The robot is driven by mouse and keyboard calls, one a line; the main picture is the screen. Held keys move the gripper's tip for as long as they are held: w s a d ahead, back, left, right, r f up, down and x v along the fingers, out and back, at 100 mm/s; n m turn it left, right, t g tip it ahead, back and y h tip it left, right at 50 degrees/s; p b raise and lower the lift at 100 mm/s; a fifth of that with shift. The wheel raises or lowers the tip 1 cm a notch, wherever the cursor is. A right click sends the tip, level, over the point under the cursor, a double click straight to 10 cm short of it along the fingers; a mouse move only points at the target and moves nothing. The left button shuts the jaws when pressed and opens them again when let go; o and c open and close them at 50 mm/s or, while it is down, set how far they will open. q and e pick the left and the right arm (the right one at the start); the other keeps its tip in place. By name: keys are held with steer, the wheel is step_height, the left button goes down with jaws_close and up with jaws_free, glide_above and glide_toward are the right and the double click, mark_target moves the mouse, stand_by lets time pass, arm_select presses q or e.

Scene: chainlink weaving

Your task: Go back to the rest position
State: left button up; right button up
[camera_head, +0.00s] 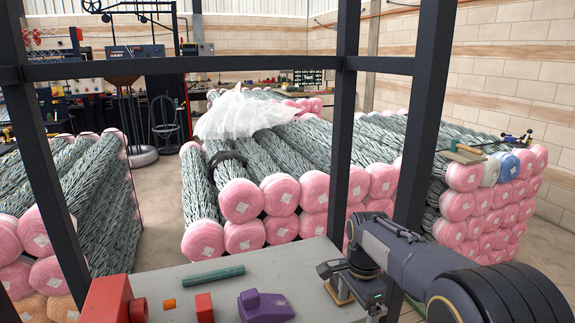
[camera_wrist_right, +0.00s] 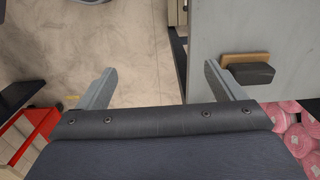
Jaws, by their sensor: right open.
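My right arm reaches in from the right in the head view, over the right end of a grey worktop (camera_head: 190,283). My right gripper (camera_wrist_right: 160,80) is open and empty in the right wrist view, its two fingers spread wide. Concrete floor (camera_wrist_right: 140,50) shows between the fingers, and the worktop edge is close to the right finger. My left gripper is in no view.
On the worktop lie a green cylinder (camera_head: 213,276), a purple block (camera_head: 264,306), red parts (camera_head: 204,307) and a wood-backed dark block (camera_wrist_right: 250,72). Dark frame posts (camera_head: 343,130) stand in front of me. Pink-ended rolls (camera_head: 243,200) are stacked beyond.

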steer(key=s+d+r+n+t+y, duration=0.1)
steer(key=s+d+r+n+y, duration=0.15)
steer(key=s, duration=0.45)
steer(key=s+d+r+n+t+y, duration=0.1)
steer(key=s+d+n+y, duration=0.2)
steer(key=s, duration=0.4)
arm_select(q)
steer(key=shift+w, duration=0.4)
arm_select(e)
steer(key=s+f+n+t+h, duration=0.2)
steer(key=s+n, duration=0.4)
steer(key=s, duration=0.7)
steer(key=shift+n+t, duration=0.35)
steer(key=shift+t, duration=0.55)
